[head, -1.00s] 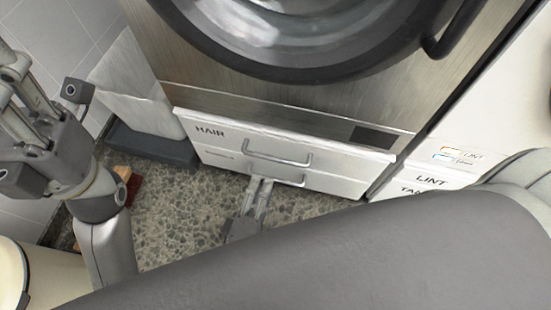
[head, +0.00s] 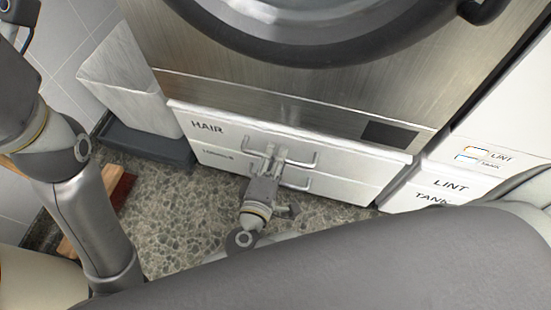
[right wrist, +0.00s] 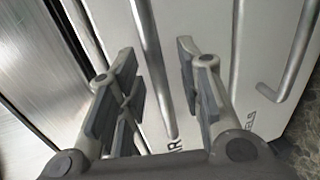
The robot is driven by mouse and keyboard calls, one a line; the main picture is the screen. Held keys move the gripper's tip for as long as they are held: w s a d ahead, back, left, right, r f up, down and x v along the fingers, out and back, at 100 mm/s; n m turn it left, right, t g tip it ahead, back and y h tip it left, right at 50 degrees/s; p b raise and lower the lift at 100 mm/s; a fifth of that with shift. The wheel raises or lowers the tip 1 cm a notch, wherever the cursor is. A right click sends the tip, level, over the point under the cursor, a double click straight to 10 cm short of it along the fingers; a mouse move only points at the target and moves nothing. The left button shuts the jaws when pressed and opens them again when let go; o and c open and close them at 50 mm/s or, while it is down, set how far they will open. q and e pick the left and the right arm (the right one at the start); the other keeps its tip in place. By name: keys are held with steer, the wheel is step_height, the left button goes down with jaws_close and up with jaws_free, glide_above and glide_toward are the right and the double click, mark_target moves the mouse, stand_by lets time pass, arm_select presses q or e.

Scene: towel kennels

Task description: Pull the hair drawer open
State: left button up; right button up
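The hair drawer (head: 225,133) is the upper white drawer front under the steel machine, marked HAIR. It looks flush with the machine. Its grey bar handle (head: 304,163) is partly hidden by my right gripper (head: 272,158). In the right wrist view the handle bar (right wrist: 150,50) runs between the two spread fingers of my right gripper (right wrist: 165,85), with a gap on each side. The right gripper is open and holds nothing. Only part of my left gripper (head: 15,35) shows at the left edge of the head view; its fingertips are out of frame.
A second white drawer (head: 225,160) with its own bar handle (head: 298,184) lies just below. White lint fronts (head: 450,185) stand to the right. A dark tray (head: 150,143) holds a pale bin (head: 140,90) at left.

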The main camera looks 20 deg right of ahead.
steer(key=shift+w+d, duration=0.2)
steer(key=shift+w, duration=0.05)
jaws_close()
steer(key=shift+s+f, duration=0.1)
stand_by(0.3)
